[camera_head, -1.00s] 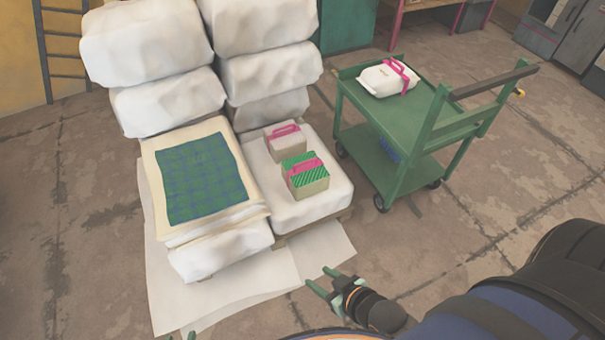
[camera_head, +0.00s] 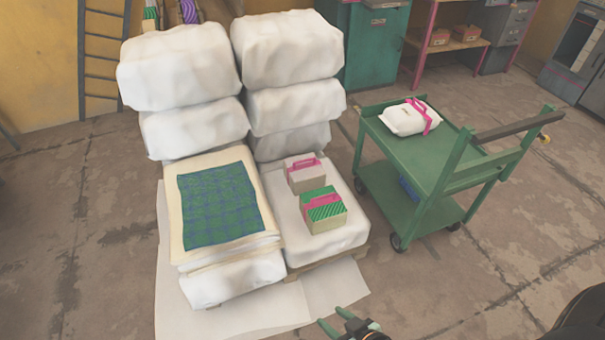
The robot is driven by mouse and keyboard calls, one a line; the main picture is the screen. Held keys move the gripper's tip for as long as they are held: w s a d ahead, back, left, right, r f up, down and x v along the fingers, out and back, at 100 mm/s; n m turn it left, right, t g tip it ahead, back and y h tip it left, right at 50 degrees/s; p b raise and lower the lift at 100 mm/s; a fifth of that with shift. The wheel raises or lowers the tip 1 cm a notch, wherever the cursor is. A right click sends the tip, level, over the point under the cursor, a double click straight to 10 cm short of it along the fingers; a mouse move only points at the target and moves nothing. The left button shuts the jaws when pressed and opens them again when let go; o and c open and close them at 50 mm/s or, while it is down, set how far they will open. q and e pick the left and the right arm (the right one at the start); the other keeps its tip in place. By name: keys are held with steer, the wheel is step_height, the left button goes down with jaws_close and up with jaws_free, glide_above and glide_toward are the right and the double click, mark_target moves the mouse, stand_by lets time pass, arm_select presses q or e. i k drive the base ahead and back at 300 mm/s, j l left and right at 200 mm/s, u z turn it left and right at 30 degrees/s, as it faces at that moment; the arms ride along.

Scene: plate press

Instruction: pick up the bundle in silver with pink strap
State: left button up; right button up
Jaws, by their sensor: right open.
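The bundle that best fits silver with a pink strap (camera_head: 304,178) is a small pale greyish block with a pink handle-like strap. It sits on a white sack of the right-hand stack (camera_head: 343,238), behind a green-striped bundle with a pink strap (camera_head: 324,214). The striped bundle partly covers its front. My right gripper (camera_head: 332,319) is open and empty at the bottom edge of the picture, well in front of the stack and apart from both bundles. My left gripper is not in view.
A green cart (camera_head: 432,163) at the right carries a white package with a pink strap (camera_head: 408,117). Taller white sacks (camera_head: 287,48) stand behind the bundles. A green plaid cloth (camera_head: 218,202) lies on the left stack.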

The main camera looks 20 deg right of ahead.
mark_target(304, 173)
steer(key=i+l+u, duration=0.15)
steer(key=u, duration=0.35)
steer(key=i+l+u, duration=0.1)
steer(key=l+u, duration=0.5)
steer(key=l, duration=0.25)
steer(key=i+l+u, duration=0.15)
steer(key=l, duration=0.3)
